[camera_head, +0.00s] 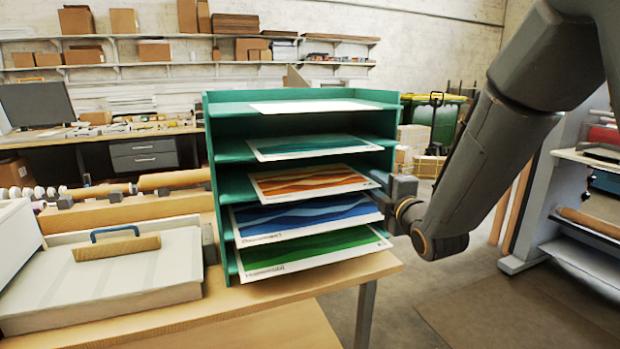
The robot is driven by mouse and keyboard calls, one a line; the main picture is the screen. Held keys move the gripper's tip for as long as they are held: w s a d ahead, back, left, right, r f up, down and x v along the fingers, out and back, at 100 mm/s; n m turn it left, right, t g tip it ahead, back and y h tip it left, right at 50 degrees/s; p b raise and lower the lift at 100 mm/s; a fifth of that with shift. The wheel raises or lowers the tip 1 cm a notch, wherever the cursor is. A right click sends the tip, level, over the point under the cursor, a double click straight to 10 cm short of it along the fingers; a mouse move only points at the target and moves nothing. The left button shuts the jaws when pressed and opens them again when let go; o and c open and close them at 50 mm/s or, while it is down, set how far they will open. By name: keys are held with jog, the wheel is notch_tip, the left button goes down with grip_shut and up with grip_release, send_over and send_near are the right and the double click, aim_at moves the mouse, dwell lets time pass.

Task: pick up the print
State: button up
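A green shelf rack (218,165) stands on the wooden table, with prints on its levels. A white sheet (315,106) lies on top. Below it are a teal print (312,146), an orange print (312,180), a blue print (305,215) and a green print (308,252), all reaching toward the front edges. My gripper (384,203) is at the rack's right side, by the right edge of the blue print. Its fingers are small and dark here. I cannot tell whether they are open or touch a print.
A pale flat board (110,275) with a blue-handled wooden block (116,246) lies left of the rack. Rolls (130,187) lie behind it. The table's front edge (240,308) is close below the rack. A machine frame (540,200) stands at the right. Open floor (470,300) lies between.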

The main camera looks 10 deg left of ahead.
grip_shut()
jog(key=shift+r, duration=0.1)
